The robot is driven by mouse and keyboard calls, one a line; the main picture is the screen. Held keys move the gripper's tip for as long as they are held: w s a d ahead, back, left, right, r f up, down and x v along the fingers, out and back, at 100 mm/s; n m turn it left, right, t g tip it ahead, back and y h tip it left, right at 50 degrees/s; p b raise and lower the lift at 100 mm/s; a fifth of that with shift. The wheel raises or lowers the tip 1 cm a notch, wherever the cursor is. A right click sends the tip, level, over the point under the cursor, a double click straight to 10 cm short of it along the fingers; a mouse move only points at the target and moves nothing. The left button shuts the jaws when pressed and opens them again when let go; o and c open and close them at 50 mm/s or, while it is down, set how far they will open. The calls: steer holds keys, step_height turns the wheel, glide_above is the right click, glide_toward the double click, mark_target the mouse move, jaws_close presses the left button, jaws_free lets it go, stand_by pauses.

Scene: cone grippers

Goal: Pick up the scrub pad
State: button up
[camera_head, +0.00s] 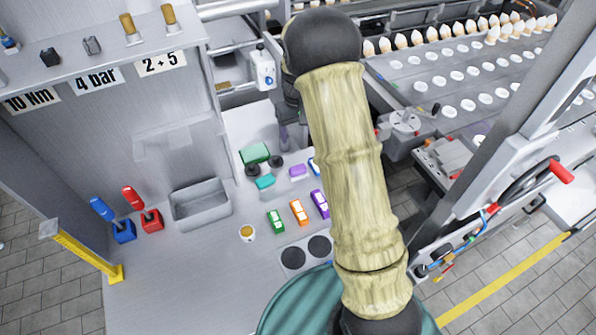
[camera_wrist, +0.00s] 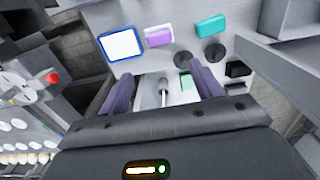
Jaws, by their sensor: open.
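I cannot tell for sure which block is the scrub pad. A teal block (camera_head: 265,181) and a purple block (camera_head: 297,171) lie on the grey bench. A larger green block (camera_head: 254,153) is just behind them. In the wrist view the teal block (camera_wrist: 211,26) is at upper right and the purple block (camera_wrist: 158,37) at upper centre. A small green patch (camera_wrist: 185,82) shows near the right finger, its rest hidden. My gripper (camera_wrist: 165,82) is open and empty, above the bench. In the head view it is largely hidden behind my arm.
Two dark round knobs (camera_wrist: 183,58) (camera_wrist: 213,53) stand near the blocks. A blue-framed white piece (camera_wrist: 122,43) lies beside the purple block. A grey tray (camera_head: 200,204) sits at left. Green (camera_head: 275,221) and orange (camera_head: 299,212) pieces lie nearer me.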

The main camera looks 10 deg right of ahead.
steer(key=shift+f, duration=0.1)
steer(key=p, duration=0.4)
glide_toward(298, 167)
step_height(298, 167, down, 5)
steer(key=shift+a+f, duration=0.1)
steer(key=shift+f, duration=0.1)
steer(key=shift+s, duration=0.1)
steer(key=shift+f+p, duration=0.75)
steer(key=shift+p, duration=0.3)
steer(key=shift+f+p, duration=0.8)
steer(key=shift+f, duration=1.05)
steer(key=shift+c, duration=0.3)
steer(key=c, duration=0.7)
steer(key=shift+o, duration=0.2)
steer(key=shift+r, duration=0.15)
